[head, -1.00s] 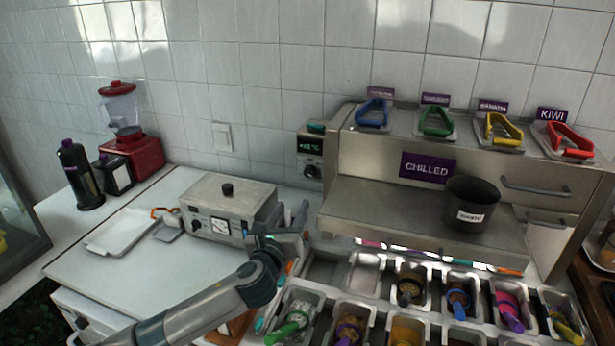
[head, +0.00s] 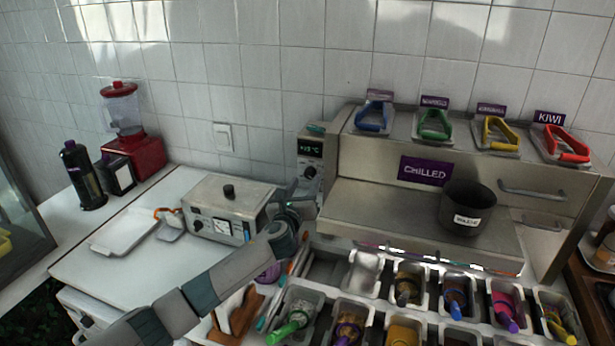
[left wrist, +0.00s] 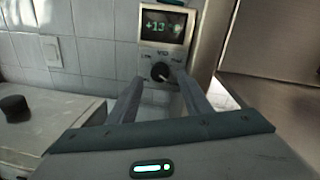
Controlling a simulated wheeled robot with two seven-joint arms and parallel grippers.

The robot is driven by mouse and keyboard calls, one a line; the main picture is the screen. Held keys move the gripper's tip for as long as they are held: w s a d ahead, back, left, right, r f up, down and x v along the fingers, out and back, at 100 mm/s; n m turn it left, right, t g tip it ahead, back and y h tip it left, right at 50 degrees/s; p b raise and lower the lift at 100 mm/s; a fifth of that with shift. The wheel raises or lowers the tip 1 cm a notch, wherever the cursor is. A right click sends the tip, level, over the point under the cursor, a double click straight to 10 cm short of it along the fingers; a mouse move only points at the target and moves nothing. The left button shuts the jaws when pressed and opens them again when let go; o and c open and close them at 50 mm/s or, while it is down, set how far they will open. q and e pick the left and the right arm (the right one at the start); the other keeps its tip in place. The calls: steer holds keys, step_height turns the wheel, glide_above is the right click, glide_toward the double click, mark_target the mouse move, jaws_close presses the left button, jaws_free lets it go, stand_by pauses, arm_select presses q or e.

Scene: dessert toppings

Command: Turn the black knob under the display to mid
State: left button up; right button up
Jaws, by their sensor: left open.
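The black knob (left wrist: 160,71) sits under the green-lit display (left wrist: 163,27) on a narrow upright panel in the left wrist view. The display seems to read about +13. Small labels, the middle one like "MID", lie between display and knob; a pale mark shows at the knob's lower right. In the head view the display (head: 311,149) and knob (head: 310,171) are at the left end of the chilled unit. My left gripper (left wrist: 161,82) is open and empty, its fingers pointing at the panel on either side below the knob. I cannot tell whether they touch it. My right gripper is not seen.
The chilled steel unit (head: 372,188) with a dark pot (head: 468,204) stands right of the panel. A grey metal box with a black top knob (head: 229,191) stands left of my gripper. Topping trays (head: 408,285) are in front.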

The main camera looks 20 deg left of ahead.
mark_target(309, 175)
arm_select(q)
steer(key=shift+w, duration=1.8)
steer(key=c, duration=1.1)
steer(key=shift+o, duration=0.2)
